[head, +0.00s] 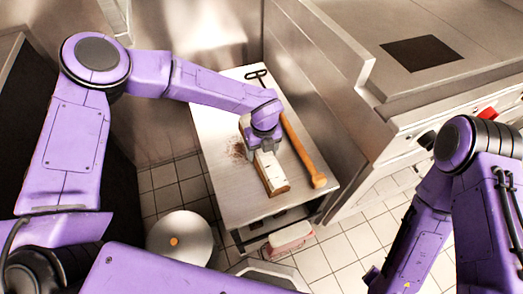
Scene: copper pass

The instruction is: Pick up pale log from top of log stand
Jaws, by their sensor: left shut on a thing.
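The pale log (269,174) has white bark and a tan cut end. It lies lengthwise on a metal-topped stand (218,122) in the head view. My left gripper (254,146) is above the log and shut on it around its middle. The gripper and wrist hide part of the log, and its far end shows to the left of the wrist. I cannot tell whether the log is resting on the top or just clear of it. My right arm is at the right, and its gripper is out of the frame.
A long orange-brown wooden handle (303,150) lies close along the log's right side. A black metal tool (256,75) lies at the far end. Dark crumbs (238,151) lie left of the log. A steel panel (310,95) rises along the right. A round pale lid-like object (181,240) stands front left.

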